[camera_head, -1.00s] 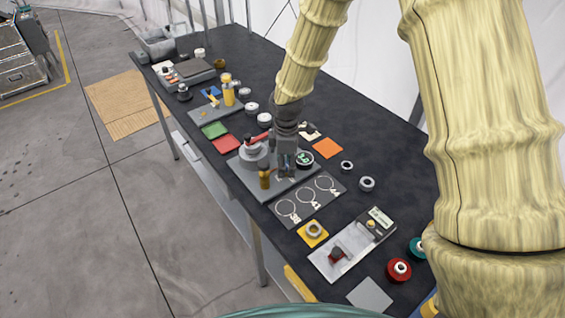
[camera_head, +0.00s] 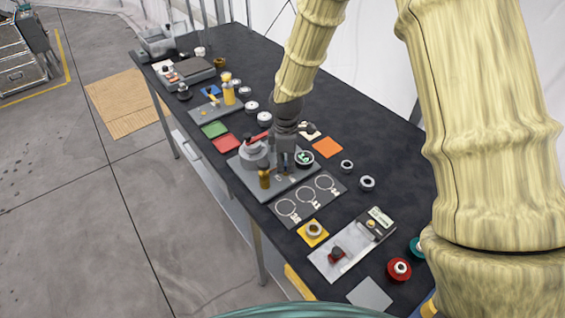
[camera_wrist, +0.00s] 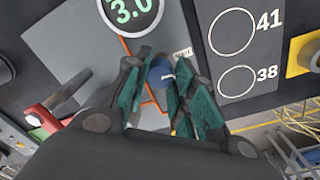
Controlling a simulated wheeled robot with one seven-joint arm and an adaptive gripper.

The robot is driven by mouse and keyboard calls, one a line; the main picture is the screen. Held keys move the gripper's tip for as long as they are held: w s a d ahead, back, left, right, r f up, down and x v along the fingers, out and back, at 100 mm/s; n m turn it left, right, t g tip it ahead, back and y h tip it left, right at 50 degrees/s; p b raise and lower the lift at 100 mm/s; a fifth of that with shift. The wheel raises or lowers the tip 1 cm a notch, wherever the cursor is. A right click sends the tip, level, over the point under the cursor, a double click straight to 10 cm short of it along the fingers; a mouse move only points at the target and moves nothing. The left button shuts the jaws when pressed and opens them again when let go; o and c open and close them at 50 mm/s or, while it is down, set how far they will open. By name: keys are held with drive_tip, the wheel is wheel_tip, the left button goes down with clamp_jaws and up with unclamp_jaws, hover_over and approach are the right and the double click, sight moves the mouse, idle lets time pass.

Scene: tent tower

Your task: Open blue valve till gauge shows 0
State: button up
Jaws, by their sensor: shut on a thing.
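The blue valve (camera_wrist: 159,73) is a small round blue knob with a pale mark, seen between my fingertips in the wrist view. My gripper (camera_wrist: 156,82) points down and is shut on it, with teal finger pads on both sides. The gauge (camera_wrist: 131,8) is round and dark and shows green digits reading 3.0. In the head view the gauge (camera_head: 304,158) sits just right of my gripper (camera_head: 285,170) on a grey plate (camera_head: 287,187). In the head view my gripper hides the valve.
A brass cylinder (camera_head: 264,178) and a grey round device (camera_head: 253,155) with a red lever stand close left of my gripper. A panel with ring outlines (camera_head: 297,211) lies in front. Several other small items cover the dark table (camera_head: 395,170).

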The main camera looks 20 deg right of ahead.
drive_tip(key=m, duration=0.4)
drive_tip(key=shift+s+f, duration=0.15)
drive_tip(key=shift+s, duration=0.15)
clamp_jaws()
drive_tip(key=m+p, duration=0.1)
drive_tip(key=m, duration=0.3)
drive_tip(key=shift+m, duration=0.4)
drive_tip(key=m, duration=0.4)
drive_tip(key=shift+g, duration=0.3)
unclamp_jaws()
drive_tip(key=shift+m+p, duration=0.4)
drive_tip(key=shift+m, duration=1.6)
drive_tip(key=o, duration=0.9)
drive_tip(key=shift+d, duration=0.1)
drive_tip(key=shift+o, duration=0.7)
drive_tip(key=shift+w, duration=0.15)
